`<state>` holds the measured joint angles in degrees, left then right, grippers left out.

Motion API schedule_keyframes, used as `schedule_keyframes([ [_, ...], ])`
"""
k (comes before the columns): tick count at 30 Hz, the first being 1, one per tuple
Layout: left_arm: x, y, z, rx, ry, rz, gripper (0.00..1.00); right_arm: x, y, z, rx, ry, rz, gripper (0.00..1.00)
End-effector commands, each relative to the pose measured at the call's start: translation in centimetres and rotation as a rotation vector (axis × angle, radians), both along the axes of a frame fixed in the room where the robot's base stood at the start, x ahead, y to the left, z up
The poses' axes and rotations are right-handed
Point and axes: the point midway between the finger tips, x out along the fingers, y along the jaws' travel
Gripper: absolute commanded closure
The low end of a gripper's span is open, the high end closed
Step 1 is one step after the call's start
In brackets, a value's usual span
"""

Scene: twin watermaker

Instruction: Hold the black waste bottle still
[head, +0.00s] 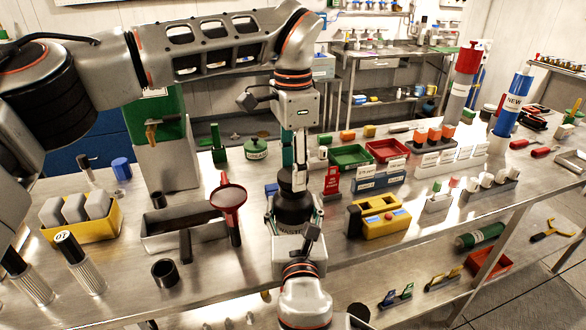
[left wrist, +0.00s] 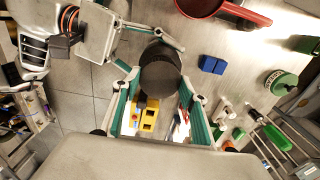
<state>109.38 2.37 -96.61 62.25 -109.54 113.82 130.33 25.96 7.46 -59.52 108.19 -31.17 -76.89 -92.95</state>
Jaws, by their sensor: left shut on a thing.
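The black waste bottle (head: 292,208) stands upright on the steel bench in the head view, with its dark top under my left gripper (head: 293,168). In the left wrist view its round black top (left wrist: 160,78) shows between the teal-padded fingers. My left gripper points straight down from above and is shut on the top part of the bottle. My right gripper (head: 294,222) comes from the near side, with one finger on each side of the bottle's body. Whether its fingers press on the bottle is hard to tell. The fingers partly hide the bottle's body.
A red funnel (head: 228,197) on a stand and a grey tray (head: 185,233) are left of the bottle. A yellow block holder (head: 380,215) is to the right. Green (head: 350,156) and red (head: 388,150) trays lie behind. Some bare bench shows at the front.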

Motion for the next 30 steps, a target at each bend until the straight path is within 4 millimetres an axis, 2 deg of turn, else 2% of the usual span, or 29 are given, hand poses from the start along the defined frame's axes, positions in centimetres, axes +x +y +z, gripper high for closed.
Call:
schedule_keyframes([
  [5, 0.0, 0.0, 0.5, -0.001, -0.001, 0.001, 0.83, 0.0, 0.0, 0.0, 0.001, 0.0, 0.0, 1.0],
  [15, 0.0, -0.1, 4.0, 0.0, -0.002, 0.0, 0.83, 0.0, 0.0, 0.0, 0.001, 0.0, 0.0, 1.0],
  [21, 0.0, 0.0, 4.0, 0.0, 0.0, -0.001, 0.83, 0.0, 0.0, 0.0, 0.001, 0.0, 0.0, 1.0],
  [22, 0.0, 0.0, 4.0, 0.0, 0.0, -0.001, 0.83, 0.0, 0.0, 0.0, 0.001, 0.0, 0.0, 0.38],
  [24, 0.0, 0.0, 4.0, 0.0, 0.0, -0.001, 0.83, 0.0, 0.0, 0.0, 0.001, 0.0, 0.0, 0.23],
  [30, 0.0, 0.0, 4.0, 0.0, 0.0, -0.001, 0.83, 0.0, 0.0, 0.0, 0.001, 0.0, 0.0, 0.23],
])
